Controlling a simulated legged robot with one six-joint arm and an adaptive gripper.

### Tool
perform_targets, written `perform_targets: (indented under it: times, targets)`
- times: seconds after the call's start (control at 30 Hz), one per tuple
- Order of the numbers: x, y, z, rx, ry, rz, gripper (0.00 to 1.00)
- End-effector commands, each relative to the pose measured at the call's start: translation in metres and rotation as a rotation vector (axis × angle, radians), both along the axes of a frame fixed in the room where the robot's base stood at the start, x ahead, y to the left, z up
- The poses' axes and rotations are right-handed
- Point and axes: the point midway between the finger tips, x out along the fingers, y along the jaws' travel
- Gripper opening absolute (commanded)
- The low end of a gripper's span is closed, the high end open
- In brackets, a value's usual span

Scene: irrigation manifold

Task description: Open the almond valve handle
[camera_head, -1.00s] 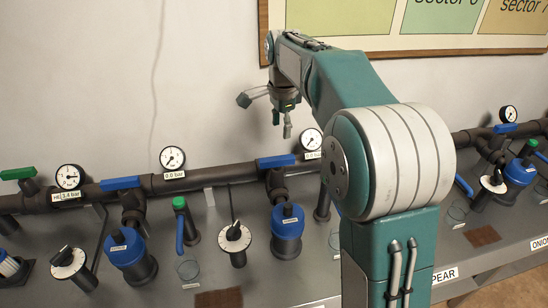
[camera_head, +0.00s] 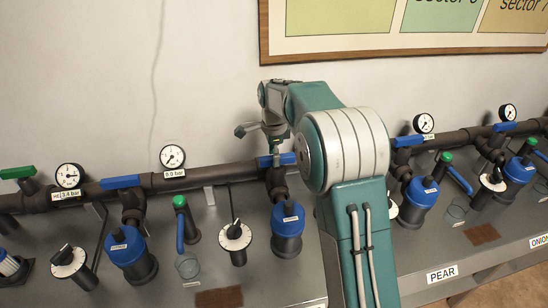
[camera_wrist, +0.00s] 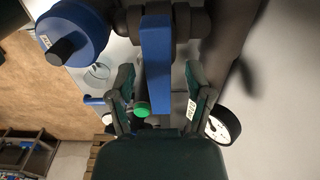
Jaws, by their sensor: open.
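A blue lever handle (camera_head: 268,162) sits on the dark pipe near the middle of the head view, lying along the pipe. My gripper (camera_head: 275,150) is down at this handle and partly covers it. In the wrist view the blue handle (camera_wrist: 155,55) runs between the two spread fingers of my gripper (camera_wrist: 158,78), with a gap on both sides. The gripper is open and does not clasp it. No label reading almond is legible in these frames, so I cannot tell by label which valve this is.
Other blue handles (camera_head: 120,182) and a green handle (camera_head: 18,173) lie along the pipe. A gauge (camera_head: 172,157) is left of my gripper. Blue-capped filters (camera_head: 287,222) and dials (camera_head: 235,236) stand on the grey bench below.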

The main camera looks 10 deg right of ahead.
Motion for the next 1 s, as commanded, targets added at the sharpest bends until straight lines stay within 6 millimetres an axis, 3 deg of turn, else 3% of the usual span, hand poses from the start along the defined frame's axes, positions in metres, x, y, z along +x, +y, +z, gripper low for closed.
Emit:
perform_targets:
  times: [0.37,0.47,0.5,0.53,1.0]
  targets:
    - [-0.0003,-0.0002,-0.0089,0.0,0.0,0.0,0.66]
    - [-0.0003,-0.0002,-0.0088,0.0,0.0,0.0,0.26]
    - [-0.0003,-0.0001,-0.0088,0.0,0.0,0.0,0.08]
    - [-0.0003,-0.0001,-0.0088,0.0,0.0,0.0,0.0]
    - [0.0004,-0.0001,-0.0094,0.0,-0.001,0.049,0.0]
